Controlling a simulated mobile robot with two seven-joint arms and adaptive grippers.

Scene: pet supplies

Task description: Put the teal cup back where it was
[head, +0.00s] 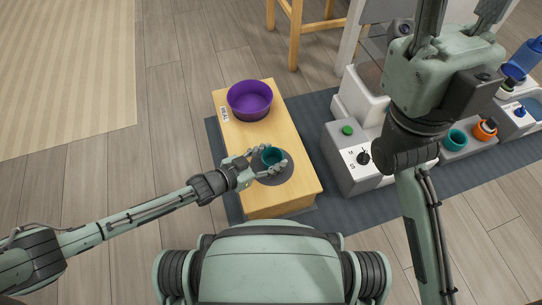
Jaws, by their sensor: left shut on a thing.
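A teal cup (272,154) is upright at the front half of the wooden bench, on or just above a round dark grey pad (285,178). My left gripper (270,160) reaches in from the left and is shut on this cup, with fingers around its sides. I cannot tell whether the cup touches the pad. Another teal cup-like item (456,138) sits at the right on a grey holder (456,155), beside an orange one (485,129). My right gripper (459,12) is raised at the top right, and its fingertips are cut off by the frame.
A purple bowl (250,99) stands at the back of the wooden bench (300,181), near a "MEAL" label (224,114). A grey dispenser (352,150) with a green button and dial stands to the right. Blue bottles (524,56) are at the far right. Bare floor lies left.

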